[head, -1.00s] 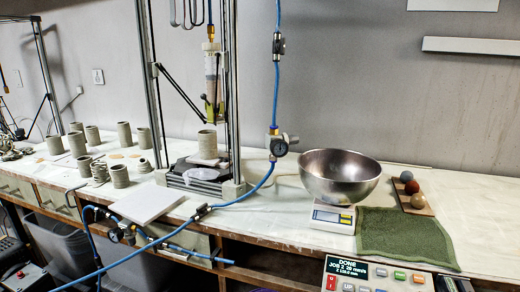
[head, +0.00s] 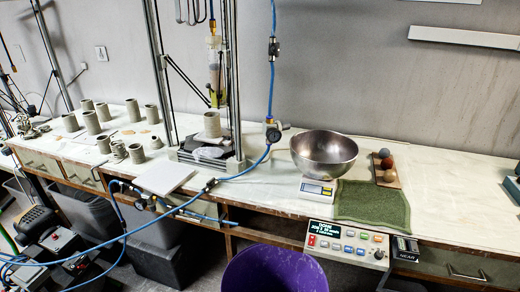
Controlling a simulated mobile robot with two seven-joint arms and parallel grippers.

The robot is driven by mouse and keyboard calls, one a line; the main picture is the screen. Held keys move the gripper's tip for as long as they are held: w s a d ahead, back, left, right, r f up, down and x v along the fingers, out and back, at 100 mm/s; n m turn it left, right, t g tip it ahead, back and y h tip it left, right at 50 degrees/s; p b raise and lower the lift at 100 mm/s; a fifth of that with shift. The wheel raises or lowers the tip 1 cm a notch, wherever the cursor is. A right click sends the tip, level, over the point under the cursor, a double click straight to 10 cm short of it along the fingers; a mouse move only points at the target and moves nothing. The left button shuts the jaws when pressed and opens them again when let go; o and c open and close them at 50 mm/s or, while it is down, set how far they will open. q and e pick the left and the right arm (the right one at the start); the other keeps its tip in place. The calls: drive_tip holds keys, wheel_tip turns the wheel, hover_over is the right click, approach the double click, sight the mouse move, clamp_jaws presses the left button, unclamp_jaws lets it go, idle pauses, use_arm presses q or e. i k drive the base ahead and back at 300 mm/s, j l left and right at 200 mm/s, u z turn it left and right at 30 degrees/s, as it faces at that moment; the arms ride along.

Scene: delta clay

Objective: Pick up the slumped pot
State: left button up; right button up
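The slumped pot (head: 118,151) looks like the low, sagging grey clay piece with uneven coils near the front edge of the bench at left in the head view. It is small here, so its shape is hard to make out. It stands between two short upright pots, one on its left (head: 103,144) and one on its right (head: 136,154). Neither of my grippers is in view.
Several taller grey pots (head: 92,122) stand behind it. A clay printer with a pot (head: 212,124) on its bed stands to the right, with a white board (head: 164,177) in front. A blue hose (head: 240,175) crosses the bench front. A purple bin (head: 275,270) stands below.

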sight(155, 142)
drive_tip(key=k+l+u, duration=0.4)
drive_tip(key=k+l, duration=0.2)
drive_tip(key=i+j+z, duration=0.1)
drive_tip(key=z, duration=0.35)
drive_tip(key=j+z, duration=0.8)
drive_tip(key=j, duration=0.45)
drive_tip(key=j+z, duration=0.1)
drive_tip(key=j, duration=0.85)
drive_tip(key=k+j+z, duration=0.1)
drive_tip(key=j, duration=0.8)
